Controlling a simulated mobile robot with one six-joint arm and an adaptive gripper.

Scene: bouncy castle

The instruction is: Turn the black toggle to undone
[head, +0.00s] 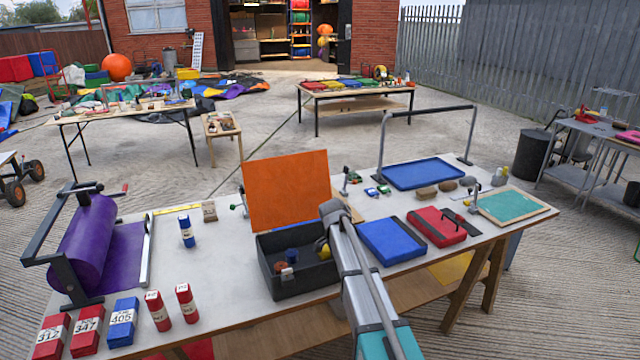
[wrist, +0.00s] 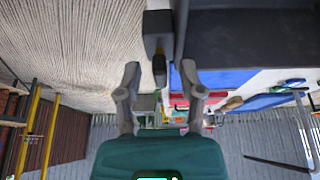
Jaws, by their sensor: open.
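In the wrist view a small dark block with a short black lever (wrist: 159,70) shows between my fingers; it looks like the black toggle, but its setting is unclear. My gripper (wrist: 160,85) is open and empty, its fingers either side of the lever in that view; I cannot tell whether they touch it. In the head view my gripper (head: 324,238) is over the right side of a black open box (head: 295,292) with an orange raised panel (head: 286,190). My arm hides part of the box's right side, and I cannot make out the toggle there.
On the table, a blue pad (head: 392,240) and a red case (head: 438,226) lie right of my arm. A blue tray (head: 424,173) under a bar frame stands behind. A purple roller (head: 82,245) and several red and blue blocks occupy the left.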

